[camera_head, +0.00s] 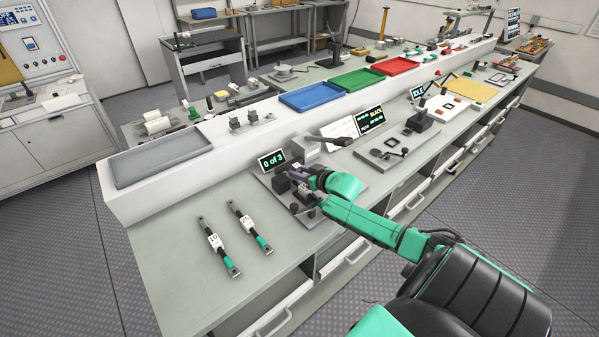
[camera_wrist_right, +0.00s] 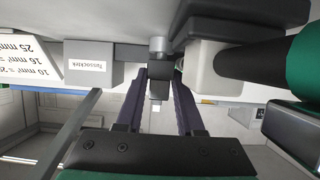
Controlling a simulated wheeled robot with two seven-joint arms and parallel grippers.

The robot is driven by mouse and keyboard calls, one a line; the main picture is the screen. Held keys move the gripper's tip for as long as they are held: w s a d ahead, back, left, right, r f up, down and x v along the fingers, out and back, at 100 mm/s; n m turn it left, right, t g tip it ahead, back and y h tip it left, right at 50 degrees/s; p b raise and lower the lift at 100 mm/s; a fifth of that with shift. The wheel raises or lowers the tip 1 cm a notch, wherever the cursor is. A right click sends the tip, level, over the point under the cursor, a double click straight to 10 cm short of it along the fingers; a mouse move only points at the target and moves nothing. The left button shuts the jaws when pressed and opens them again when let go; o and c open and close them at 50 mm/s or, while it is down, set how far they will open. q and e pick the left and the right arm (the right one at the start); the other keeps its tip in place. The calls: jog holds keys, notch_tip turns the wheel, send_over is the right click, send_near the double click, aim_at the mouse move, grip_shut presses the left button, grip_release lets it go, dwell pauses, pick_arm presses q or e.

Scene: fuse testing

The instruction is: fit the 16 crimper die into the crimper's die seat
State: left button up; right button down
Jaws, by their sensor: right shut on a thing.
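My right gripper (camera_head: 297,174) is over the crimper station beside the "0 of 3" display (camera_head: 272,160). In the right wrist view its two purple-grey fingers (camera_wrist_right: 160,102) are shut on a small dark block (camera_wrist_right: 158,84), which I take to be the crimper die; its size mark cannot be read. A grey round pin (camera_wrist_right: 158,46) shows just beyond the block. The crimper (camera_head: 281,185) is partly covered by my gripper and arm. The die seat is hidden, so I cannot tell whether the die touches it. My left gripper is not in view.
Two tagged cables (camera_head: 217,241) (camera_head: 248,226) lie left of the crimper. Small grey blocks (camera_head: 235,123) stand on the white ledge behind. A grey tray (camera_head: 160,158) and blue, green and red trays (camera_head: 310,97) line the ledge.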

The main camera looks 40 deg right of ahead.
jog(key=shift+s+f, duration=0.2)
jog(key=shift+f, duration=0.3)
jog(key=c, duration=0.5)
grip_release()
jog(key=shift+o, duration=0.3)
jog(key=shift+d, duration=0.15)
jog(key=shift+s, duration=0.15)
jog(key=shift+s+a+r, duration=0.1)
jog(key=shift+s+a, duration=0.1)
jog(key=shift+s, duration=0.3)
jog(key=r+p+v, duration=0.1)
jog(key=p+v, duration=0.1)
jog(key=v, duration=1.1)
jog(key=shift+d+r, duration=0.2)
jog(key=shift+r, duration=0.05)
